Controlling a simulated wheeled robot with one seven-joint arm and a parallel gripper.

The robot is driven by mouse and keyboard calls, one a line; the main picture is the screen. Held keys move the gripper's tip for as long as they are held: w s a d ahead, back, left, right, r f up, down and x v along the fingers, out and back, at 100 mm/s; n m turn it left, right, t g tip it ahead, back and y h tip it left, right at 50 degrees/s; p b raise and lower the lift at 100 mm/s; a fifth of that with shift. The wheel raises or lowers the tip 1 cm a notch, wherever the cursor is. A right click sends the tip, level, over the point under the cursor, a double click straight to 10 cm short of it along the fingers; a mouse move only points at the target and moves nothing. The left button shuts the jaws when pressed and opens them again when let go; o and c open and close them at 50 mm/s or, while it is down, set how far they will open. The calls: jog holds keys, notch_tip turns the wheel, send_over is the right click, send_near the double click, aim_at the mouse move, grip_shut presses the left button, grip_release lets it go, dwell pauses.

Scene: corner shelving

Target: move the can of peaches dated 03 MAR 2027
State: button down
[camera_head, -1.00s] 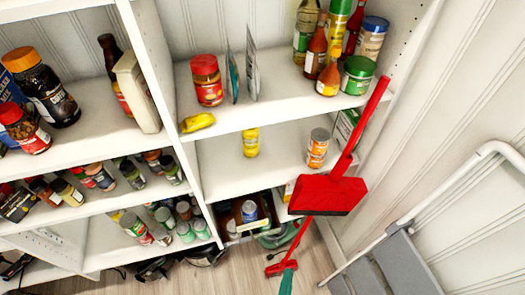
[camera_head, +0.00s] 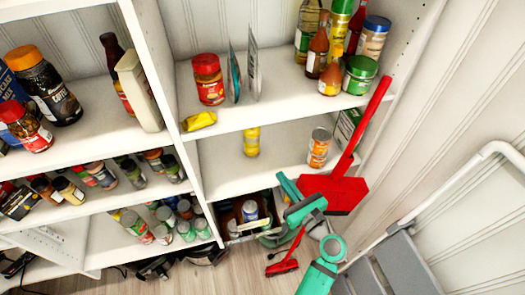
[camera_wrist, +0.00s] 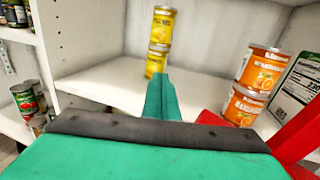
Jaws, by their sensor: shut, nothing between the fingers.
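Two yellow cans (camera_head: 251,141) stand stacked toward the left of the middle shelf. They also show in the wrist view (camera_wrist: 157,62), but the label text is too small to read. Two orange-labelled cans (camera_head: 319,147) are stacked at the right of that shelf; in the wrist view their orange labels (camera_wrist: 243,105) seem to begin with "MAN". I can read no dates and cannot tell which can is the named one. My green gripper (camera_head: 284,180) is shut and empty in front of the shelf edge. In the wrist view it (camera_wrist: 160,88) points toward the yellow stack, apart from it.
A red broom or dustpan (camera_head: 338,192) leans before the shelf's right side. A green and white box (camera_wrist: 298,85) stands beside the orange cans. Jars and bottles fill the upper shelf's right end. A grey step ladder (camera_head: 410,265) stands lower right. The middle of the shelf is clear.

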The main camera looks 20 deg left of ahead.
aim_at(257, 143)
jog(key=x, duration=1.4)
jog(key=shift+a+r, duration=0.15)
jog(key=shift+r, duration=0.2)
jog(key=shift+x, duration=1.7)
jog(key=v, duration=1.2)
jog(key=shift+d+f, duration=0.1)
jog(key=shift+d, duration=0.1)
jog(key=shift+v, duration=0.85)
